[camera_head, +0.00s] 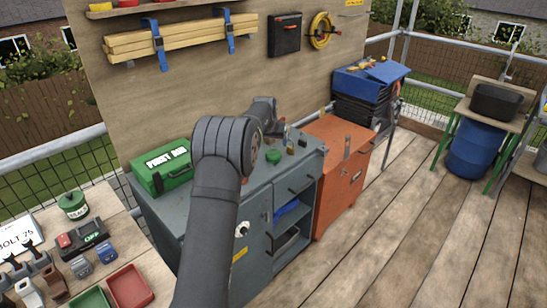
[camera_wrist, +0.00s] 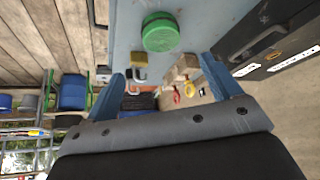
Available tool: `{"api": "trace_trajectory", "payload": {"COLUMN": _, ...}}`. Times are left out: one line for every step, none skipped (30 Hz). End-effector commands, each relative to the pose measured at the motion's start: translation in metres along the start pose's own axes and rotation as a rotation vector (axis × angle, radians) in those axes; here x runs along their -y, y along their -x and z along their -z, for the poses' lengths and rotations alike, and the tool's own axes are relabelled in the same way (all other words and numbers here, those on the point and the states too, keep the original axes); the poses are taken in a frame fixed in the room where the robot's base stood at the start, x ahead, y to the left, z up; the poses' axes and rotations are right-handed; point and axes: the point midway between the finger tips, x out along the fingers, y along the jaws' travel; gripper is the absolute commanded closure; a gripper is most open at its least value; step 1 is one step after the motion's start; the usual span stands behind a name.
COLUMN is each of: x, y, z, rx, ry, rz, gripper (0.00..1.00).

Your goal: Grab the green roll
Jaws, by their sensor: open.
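The green roll (camera_head: 273,156) is a small round green piece on top of the grey cabinet (camera_head: 262,178), near its front right part. In the wrist view the green roll (camera_wrist: 160,32) shows at top centre, beyond the fingertips and roughly in line with the space between them. My gripper (camera_wrist: 164,72) is open, with two blue-grey fingers spread and nothing between them touching the roll. In the head view my dark arm crosses the cabinet and hides much of the gripper, which is above the cabinet behind the roll.
A green first aid box (camera_head: 162,170) sits at the cabinet's left end. Padlocks (camera_wrist: 137,78) and small yellow and red items lie close to the roll. An orange cabinet (camera_head: 338,170) adjoins on the right. A plywood wall with hung tools stands behind.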

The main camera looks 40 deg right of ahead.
Motion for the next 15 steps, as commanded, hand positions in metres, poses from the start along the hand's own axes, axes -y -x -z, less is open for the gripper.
{"api": "trace_trajectory", "payload": {"x": 0.000, "y": -0.011, "z": -0.001, "rx": 0.002, "ry": 0.000, "rz": 0.000, "gripper": 0.17}}
{"api": "trace_trajectory", "payload": {"x": 0.000, "y": -0.016, "z": -0.001, "rx": 0.002, "ry": 0.000, "rz": 0.000, "gripper": 0.17}}
{"api": "trace_trajectory", "payload": {"x": 0.000, "y": -0.023, "z": -0.001, "rx": 0.001, "ry": 0.000, "rz": 0.000, "gripper": 0.17}}
{"api": "trace_trajectory", "payload": {"x": 0.000, "y": -0.028, "z": -0.001, "rx": 0.002, "ry": 0.000, "rz": 0.000, "gripper": 0.17}}
{"api": "trace_trajectory", "payload": {"x": 0.000, "y": -0.032, "z": -0.001, "rx": 0.001, "ry": 0.001, "rz": 0.000, "gripper": 0.17}}
{"api": "trace_trajectory", "payload": {"x": 0.000, "y": -0.039, "z": -0.001, "rx": 0.002, "ry": 0.001, "rz": 0.000, "gripper": 0.17}}
{"api": "trace_trajectory", "payload": {"x": 0.000, "y": -0.043, "z": -0.001, "rx": 0.002, "ry": 0.001, "rz": 0.000, "gripper": 0.17}}
{"api": "trace_trajectory", "payload": {"x": 0.000, "y": -0.047, "z": 0.000, "rx": 0.001, "ry": 0.001, "rz": 0.000, "gripper": 0.17}}
{"api": "trace_trajectory", "payload": {"x": 0.000, "y": -0.052, "z": -0.001, "rx": 0.001, "ry": 0.001, "rz": 0.001, "gripper": 0.17}}
{"api": "trace_trajectory", "payload": {"x": 0.000, "y": -0.054, "z": 0.000, "rx": 0.001, "ry": 0.001, "rz": 0.001, "gripper": 0.17}}
{"api": "trace_trajectory", "payload": {"x": 0.000, "y": -0.057, "z": 0.000, "rx": 0.000, "ry": 0.001, "rz": 0.001, "gripper": 0.17}}
{"api": "trace_trajectory", "payload": {"x": 0.000, "y": -0.059, "z": 0.000, "rx": 0.000, "ry": 0.001, "rz": 0.001, "gripper": 0.17}}
{"api": "trace_trajectory", "payload": {"x": 0.001, "y": -0.061, "z": 0.000, "rx": 0.000, "ry": 0.001, "rz": 0.001, "gripper": 0.17}}
{"api": "trace_trajectory", "payload": {"x": 0.001, "y": -0.063, "z": 0.000, "rx": 0.000, "ry": 0.001, "rz": 0.001, "gripper": 0.17}}
{"api": "trace_trajectory", "payload": {"x": 0.001, "y": -0.064, "z": 0.000, "rx": 0.000, "ry": 0.001, "rz": 0.001, "gripper": 0.17}}
